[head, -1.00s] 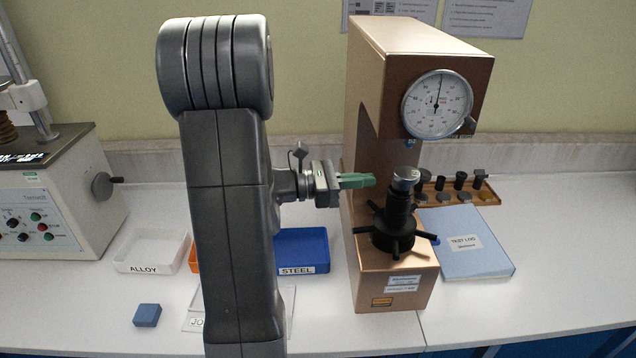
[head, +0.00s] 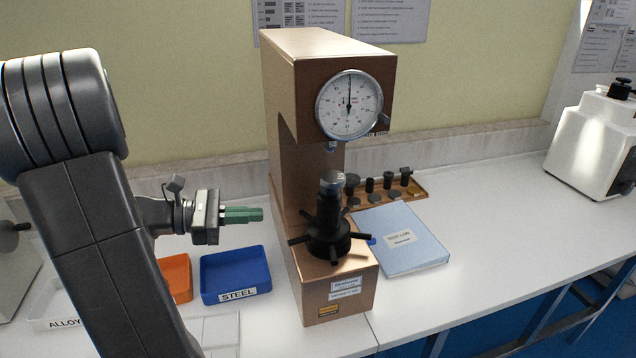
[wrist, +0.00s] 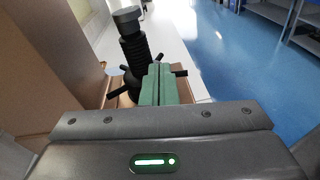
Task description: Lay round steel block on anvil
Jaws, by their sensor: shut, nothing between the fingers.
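The round steel block (head: 332,179), a short grey metal disc, sits flat on top of the anvil on the black screw post (head: 329,212) of the copper-coloured hardness tester. It also shows at the top of the post in the wrist view (wrist: 127,14). My gripper (head: 257,214) has green fingers, shut together and empty. It is to the left of the post and a little lower than the block, apart from both. The anvil's own top face is hidden under the block.
A blue STEEL tray (head: 236,290), an orange tray (head: 177,277) and a white ALLOY tray (head: 52,318) stand left of the tester. A blue test log (head: 402,240) and a wooden rack (head: 418,188) of dark parts lie right.

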